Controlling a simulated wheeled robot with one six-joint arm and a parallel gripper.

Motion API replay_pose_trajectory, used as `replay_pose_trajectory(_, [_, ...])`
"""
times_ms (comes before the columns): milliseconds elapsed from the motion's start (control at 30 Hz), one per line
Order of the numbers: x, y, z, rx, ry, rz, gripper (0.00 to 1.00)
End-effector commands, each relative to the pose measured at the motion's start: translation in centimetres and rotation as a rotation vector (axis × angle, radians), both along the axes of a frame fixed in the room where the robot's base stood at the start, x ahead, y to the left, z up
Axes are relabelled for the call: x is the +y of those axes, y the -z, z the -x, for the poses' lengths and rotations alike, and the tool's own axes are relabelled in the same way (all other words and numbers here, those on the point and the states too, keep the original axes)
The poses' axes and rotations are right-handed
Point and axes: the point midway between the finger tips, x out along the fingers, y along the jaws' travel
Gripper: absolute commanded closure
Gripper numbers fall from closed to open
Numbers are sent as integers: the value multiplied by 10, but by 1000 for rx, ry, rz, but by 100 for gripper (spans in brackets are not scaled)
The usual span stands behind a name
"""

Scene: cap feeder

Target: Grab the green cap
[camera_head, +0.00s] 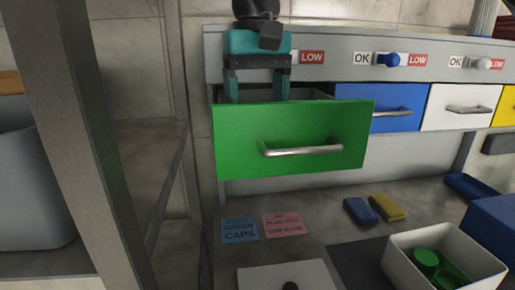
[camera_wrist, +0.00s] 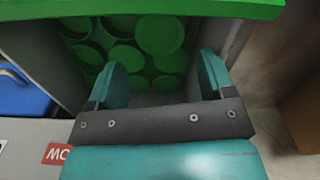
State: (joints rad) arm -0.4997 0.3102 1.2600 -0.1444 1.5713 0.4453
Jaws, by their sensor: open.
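The green drawer (camera_head: 290,138) is pulled out from the feeder, and its front also crosses the top of the wrist view (camera_wrist: 150,9). Several round green caps (camera_wrist: 160,34) lie in a loose heap inside it, partly overlapping. In the head view the drawer front hides them. My teal gripper (camera_head: 258,92) points down over the drawer opening, its fingertips partly behind the front's top edge. In the wrist view my gripper (camera_wrist: 162,72) is open, with caps visible between and beyond its fingers. No cap is clearly held between them.
Blue (camera_head: 380,107) and white (camera_head: 458,107) drawers are shut to the right. A white bin (camera_head: 480,268) with green caps stands below right. Blue and pink notes (camera_head: 283,225) and two sponge-like blocks (camera_head: 388,207) lie on the bench. A grey post (camera_head: 90,130) stands left.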

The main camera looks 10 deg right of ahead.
Motion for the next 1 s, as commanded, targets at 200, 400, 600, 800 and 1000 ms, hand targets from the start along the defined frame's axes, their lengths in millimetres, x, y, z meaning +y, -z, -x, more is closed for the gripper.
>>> replay_pose_trajectory(200, [0, 20, 0, 0, -1, 0, 25])
replay_pose_trajectory(400, [0, 50, 0, 0, -1, 0, 25])
replay_pose_trajectory(600, [0, 59, 0, 0, -1, 0, 25])
replay_pose_trajectory(800, [0, 57, 0, 0, -1, 0, 29])
replay_pose_trajectory(1000, [0, 57, 0, 0, -1, 0, 61])
